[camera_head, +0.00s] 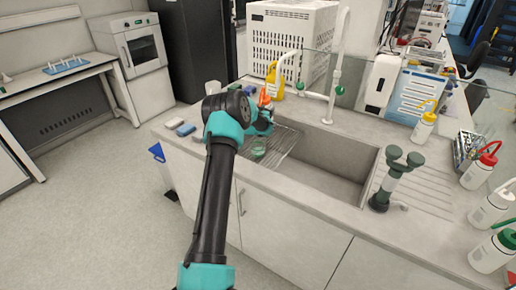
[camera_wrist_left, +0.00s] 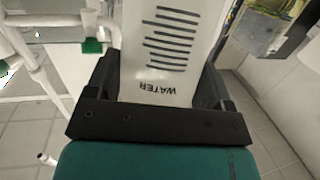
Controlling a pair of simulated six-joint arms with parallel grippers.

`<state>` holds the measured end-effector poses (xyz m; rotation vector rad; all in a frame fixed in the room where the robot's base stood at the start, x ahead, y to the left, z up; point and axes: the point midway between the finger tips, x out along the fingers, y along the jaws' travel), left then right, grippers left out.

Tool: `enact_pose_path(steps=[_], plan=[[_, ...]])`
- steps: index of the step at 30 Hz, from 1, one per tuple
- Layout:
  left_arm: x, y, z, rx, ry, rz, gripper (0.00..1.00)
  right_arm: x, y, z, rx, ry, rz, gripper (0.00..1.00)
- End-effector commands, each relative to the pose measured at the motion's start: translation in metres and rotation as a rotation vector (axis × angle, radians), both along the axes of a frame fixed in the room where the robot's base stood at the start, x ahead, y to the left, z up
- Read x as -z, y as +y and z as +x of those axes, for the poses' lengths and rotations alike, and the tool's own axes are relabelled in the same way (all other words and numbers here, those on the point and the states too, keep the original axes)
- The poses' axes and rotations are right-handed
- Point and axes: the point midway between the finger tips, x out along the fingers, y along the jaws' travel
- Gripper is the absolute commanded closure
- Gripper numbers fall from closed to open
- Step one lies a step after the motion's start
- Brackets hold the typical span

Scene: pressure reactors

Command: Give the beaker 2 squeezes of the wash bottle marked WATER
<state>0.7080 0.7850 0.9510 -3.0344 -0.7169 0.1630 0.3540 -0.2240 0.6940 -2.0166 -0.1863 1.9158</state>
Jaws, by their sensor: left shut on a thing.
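My left gripper (camera_head: 266,122) is over the back left part of the sink and is shut on a white wash bottle (camera_wrist_left: 172,50). The bottle has dark level lines and the word WATER, upside down in the left wrist view. In the head view my arm hides most of it; an orange tip shows just above the gripper, and I cannot tell if it belongs to this bottle. A small greenish glass beaker (camera_head: 258,148) stands on the wire rack just below the gripper, partly hidden by my arm. My right gripper is not in view.
The sink (camera_head: 325,155) is open to the right of the rack (camera_head: 283,142). A pale tap (camera_head: 335,80) stands behind it. A dark two-headed fixture (camera_head: 395,180) stands at its right. Several wash bottles, one red-capped (camera_head: 478,170), stand along the right counter. Sponges (camera_head: 185,129) lie left.

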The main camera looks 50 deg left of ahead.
Motion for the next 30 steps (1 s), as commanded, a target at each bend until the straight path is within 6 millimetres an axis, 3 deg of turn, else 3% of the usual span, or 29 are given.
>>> enact_pose_path(steps=[18, 30], plan=[[-0.047, 0.000, 0.000, 0.000, -0.003, 0.001, 0.36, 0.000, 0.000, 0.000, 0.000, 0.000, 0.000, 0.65], [-0.049, 0.000, 0.000, 0.000, -0.002, 0.001, 0.36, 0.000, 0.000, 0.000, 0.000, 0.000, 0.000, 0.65]])
